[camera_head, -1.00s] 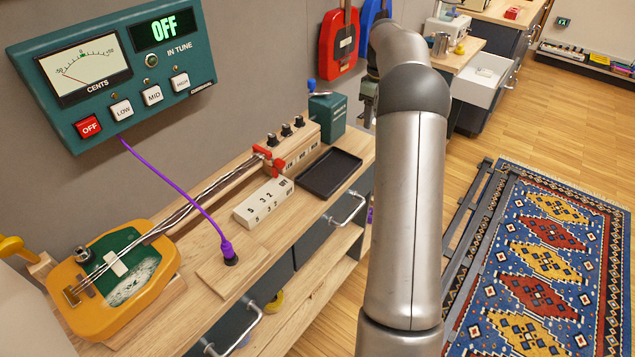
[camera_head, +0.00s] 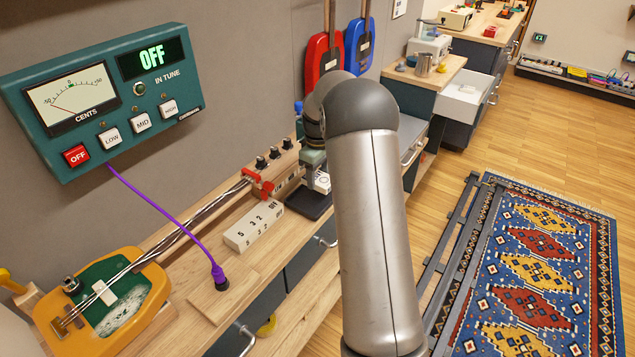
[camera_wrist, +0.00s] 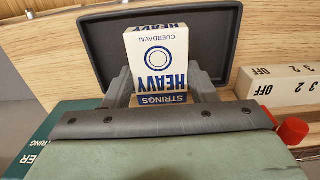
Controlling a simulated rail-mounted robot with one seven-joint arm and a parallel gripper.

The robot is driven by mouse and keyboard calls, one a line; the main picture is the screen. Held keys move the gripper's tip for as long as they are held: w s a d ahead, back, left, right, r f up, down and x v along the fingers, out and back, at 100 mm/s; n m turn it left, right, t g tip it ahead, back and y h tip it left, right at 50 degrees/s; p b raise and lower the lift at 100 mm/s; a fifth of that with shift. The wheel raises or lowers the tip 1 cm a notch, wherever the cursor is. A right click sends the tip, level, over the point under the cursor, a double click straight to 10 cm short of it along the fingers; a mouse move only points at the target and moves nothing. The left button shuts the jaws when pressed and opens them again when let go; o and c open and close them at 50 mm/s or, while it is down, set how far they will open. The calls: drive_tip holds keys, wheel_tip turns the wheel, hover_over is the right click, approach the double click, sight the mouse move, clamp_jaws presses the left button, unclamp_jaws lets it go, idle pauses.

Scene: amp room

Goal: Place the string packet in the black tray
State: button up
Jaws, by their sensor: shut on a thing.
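The string packet (camera_wrist: 157,60) is a white and blue box marked HEAVY STRINGS. In the wrist view it is between the fingers of my gripper (camera_wrist: 160,82), which is shut on it. The black tray (camera_wrist: 225,45) lies behind the packet in that view, its shallow rim around it. In the head view my gripper (camera_head: 315,167) and the packet (camera_head: 322,181) are at the tray (camera_head: 308,204) on the bench, with my arm covering part of the tray. I cannot tell whether the packet touches the tray floor.
A cream block with numbers (camera_head: 254,227) lies beside the tray, with red-handled pieces (camera_head: 258,184) behind it. A purple cable (camera_head: 180,218) runs from the tuner (camera_head: 105,95) to the bench. A yellow guitar-like body (camera_head: 105,300) sits at the left.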

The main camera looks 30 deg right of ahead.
sight(317, 178)
drive_tip(key=shift+a+f, duration=0.1)
drive_tip(key=shift+f, duration=1.5)
drive_tip(key=shift+f, duration=0.1)
drive_tip(key=shift+f, duration=0.15)
drive_tip(key=o, duration=1)
